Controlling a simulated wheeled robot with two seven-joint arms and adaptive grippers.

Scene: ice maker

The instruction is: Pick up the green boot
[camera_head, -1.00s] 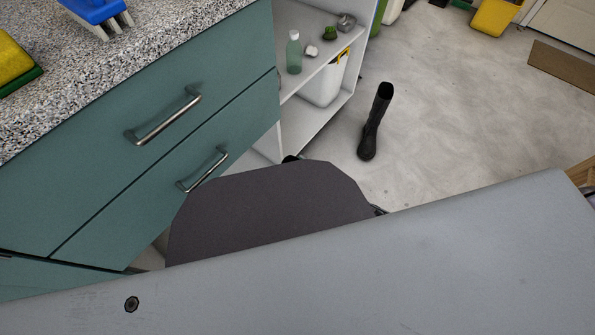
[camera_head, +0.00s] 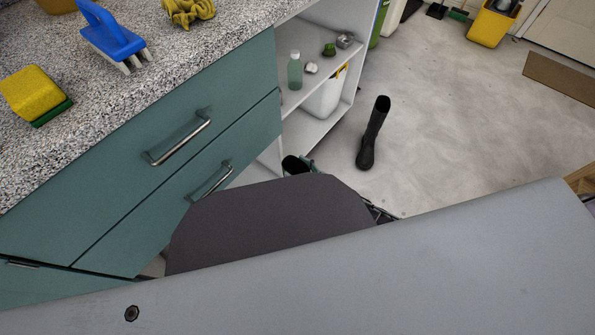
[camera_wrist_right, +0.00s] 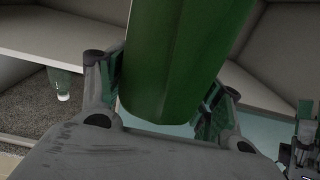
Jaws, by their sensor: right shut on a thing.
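The green boot (camera_wrist_right: 175,60) fills the middle of the right wrist view as a smooth green shaft. My right gripper (camera_wrist_right: 163,90) is shut on it, one finger on each side. In the head view, a dark boot opening (camera_head: 293,165) shows beside the lower drawer, with a green bit next to it. The rest there is hidden behind my own dark and grey body parts.
A black boot (camera_head: 372,135) stands on the pale floor. White open shelves (camera_head: 318,75) hold a bottle (camera_head: 295,70) and small items. The teal drawer cabinet (camera_head: 120,185) stands close at left, with a blue brush (camera_head: 112,35) and sponge (camera_head: 35,95) on its counter.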

